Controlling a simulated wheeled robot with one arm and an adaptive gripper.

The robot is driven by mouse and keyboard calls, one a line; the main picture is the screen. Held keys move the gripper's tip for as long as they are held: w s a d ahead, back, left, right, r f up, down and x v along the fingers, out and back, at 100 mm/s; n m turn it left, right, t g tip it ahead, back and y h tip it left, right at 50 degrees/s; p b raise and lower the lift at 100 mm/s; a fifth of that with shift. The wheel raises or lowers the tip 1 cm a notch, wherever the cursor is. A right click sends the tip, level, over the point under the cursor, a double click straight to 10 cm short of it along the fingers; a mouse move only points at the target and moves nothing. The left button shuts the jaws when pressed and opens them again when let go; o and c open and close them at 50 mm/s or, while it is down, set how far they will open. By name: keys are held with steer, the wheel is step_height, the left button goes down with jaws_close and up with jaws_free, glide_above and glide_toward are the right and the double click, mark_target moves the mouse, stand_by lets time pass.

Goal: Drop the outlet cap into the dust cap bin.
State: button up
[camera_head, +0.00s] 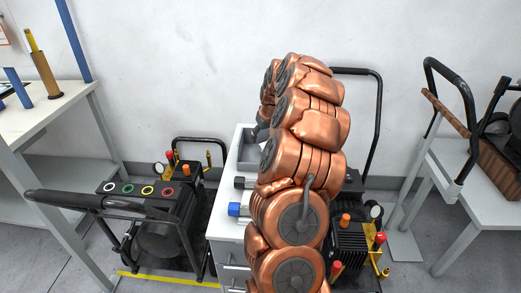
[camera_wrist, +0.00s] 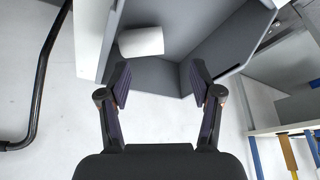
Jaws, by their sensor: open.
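In the wrist view my gripper (camera_wrist: 160,84) is open, with nothing between its fingers. It is over a grey open-topped bin (camera_wrist: 218,42). A white, rounded cylindrical piece (camera_wrist: 141,41) lies in the bin, ahead of the fingertips and apart from them. It may be the outlet cap, but no label shows. In the head view part of a grey bin (camera_head: 241,146) shows at the far end of the white cart top, left of my copper arm. My arm hides much of the cart, and the fingers cannot be made out there.
On the white cart (camera_head: 223,222) are a blue-ended fitting (camera_head: 238,209) and a dark-ended one (camera_head: 241,183). A black pressure washer (camera_head: 150,208) stands left, another (camera_head: 351,240) right of my arm. White tables (camera_head: 48,127) flank the area.

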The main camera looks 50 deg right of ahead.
steer(key=v, duration=1.2)
stand_by(0.6)
steer(key=s+a+r+n+g+y+p, duration=0.1)
steer(key=s+a+r+p, duration=0.1)
steer(key=a, duration=0.8)
steer(key=s+a+r+n+p, duration=0.1)
steer(key=a+r+p, duration=0.1)
steer(key=a, duration=0.8)
steer(key=s+a+r+n+g+y+p, duration=0.1)
steer(key=s+a+r+n+p, duration=0.15)
steer(key=a, duration=0.75)
steer(key=s+a+g+p, duration=0.2)
steer(key=s+a, duration=0.4)
steer(key=s, duration=0.6)
steer(key=s+a+g+p, duration=0.2)
steer(key=s+a, duration=0.4)
steer(key=s, duration=0.6)
steer(key=shift+a+f+p, duration=0.3)
steer(key=shift+a+p, duration=0.1)
steer(key=shift+p, duration=0.15)
